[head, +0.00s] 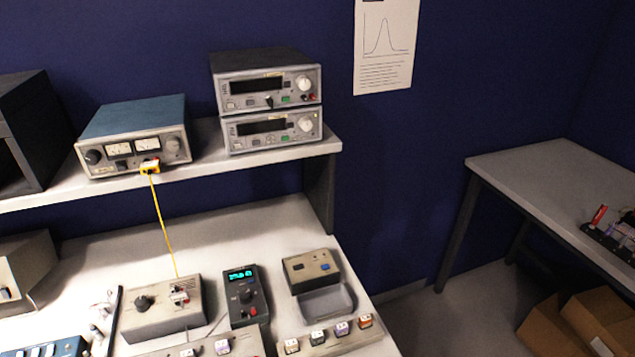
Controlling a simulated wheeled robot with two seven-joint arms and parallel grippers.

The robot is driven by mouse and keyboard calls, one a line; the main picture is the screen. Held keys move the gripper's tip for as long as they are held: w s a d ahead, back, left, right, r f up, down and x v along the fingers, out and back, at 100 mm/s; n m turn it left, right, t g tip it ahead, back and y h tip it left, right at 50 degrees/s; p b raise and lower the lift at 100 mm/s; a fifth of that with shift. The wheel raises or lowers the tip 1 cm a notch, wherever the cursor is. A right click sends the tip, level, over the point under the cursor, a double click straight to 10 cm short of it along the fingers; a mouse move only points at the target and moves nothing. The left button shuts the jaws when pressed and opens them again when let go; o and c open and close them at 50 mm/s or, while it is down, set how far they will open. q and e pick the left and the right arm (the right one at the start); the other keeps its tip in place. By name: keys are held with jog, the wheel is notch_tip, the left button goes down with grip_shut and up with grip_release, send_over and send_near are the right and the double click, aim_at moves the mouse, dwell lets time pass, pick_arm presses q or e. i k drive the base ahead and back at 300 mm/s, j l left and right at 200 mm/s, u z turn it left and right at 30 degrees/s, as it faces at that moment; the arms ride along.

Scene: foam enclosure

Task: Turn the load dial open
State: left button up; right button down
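No label that names the load dial can be read. A beige box (165,322) on the bench has a black knob (144,303) and small terminals, with a yellow cable (162,222) running up from it to the blue-topped meter unit on the shelf. A dark handheld-style device (247,306) with a lit cyan display and a dark knob (246,296) stands to its right. Which knob is the load dial, and where either points, I cannot tell. Neither of my grippers is in view.
The blue-topped meter unit (134,131) and two stacked instruments (268,131) stand on the shelf (50,198). The bench is bare behind (235,230). A side table (545,165) stands right.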

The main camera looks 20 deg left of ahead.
aim_at(142, 304)
jog(key=u, duration=1.55)
